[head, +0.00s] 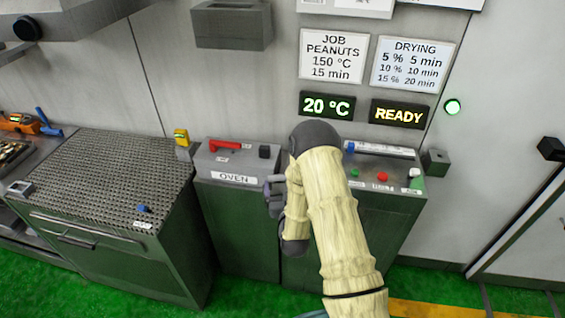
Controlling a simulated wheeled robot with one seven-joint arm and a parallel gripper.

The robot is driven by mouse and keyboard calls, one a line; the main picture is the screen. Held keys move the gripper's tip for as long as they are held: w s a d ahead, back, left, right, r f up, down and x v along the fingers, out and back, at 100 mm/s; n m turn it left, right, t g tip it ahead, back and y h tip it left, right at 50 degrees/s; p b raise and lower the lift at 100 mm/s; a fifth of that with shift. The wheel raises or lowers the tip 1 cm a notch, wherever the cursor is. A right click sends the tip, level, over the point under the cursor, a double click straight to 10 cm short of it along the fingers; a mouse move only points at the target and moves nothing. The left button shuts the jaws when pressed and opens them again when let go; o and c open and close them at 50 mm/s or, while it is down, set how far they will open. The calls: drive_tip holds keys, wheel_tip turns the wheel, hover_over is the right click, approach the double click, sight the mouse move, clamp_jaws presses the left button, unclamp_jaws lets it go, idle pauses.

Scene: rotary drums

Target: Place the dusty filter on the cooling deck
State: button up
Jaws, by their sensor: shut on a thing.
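The cooling deck is most likely the cabinet with the grey perforated top (115,165) at the left. Its surface is largely bare, with a small blue knob and a label near its front right corner. My cream-sleeved arm reaches up from the lower right and folds in front of the oven. Dark grey parts that look like my gripper (272,192) show at the left of the folded arm, to the right of the deck and apart from it. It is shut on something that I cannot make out. I cannot identify the dusty filter in this view.
The oven cabinet (235,178) with a red handle (225,145) stands right of the deck. A control panel (385,178) with coloured buttons is partly behind my arm. Wall displays read 20 °C (327,106) and READY (399,114). Green floor is clear in front.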

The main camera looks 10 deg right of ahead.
wheel_tip(320, 180, down, 14)
drive_tip(key=s+d+y+b, duration=0.1)
drive_tip(key=s+b, duration=0.1)
drive_tip(key=b, duration=0.2)
drive_tip(key=shift+s+d+f+n+b, duration=0.15)
drive_tip(key=shift+d+f+n+b, duration=0.05)
drive_tip(key=shift+d+n+b, duration=0.2)
drive_tip(key=shift+s+d, duration=0.1)
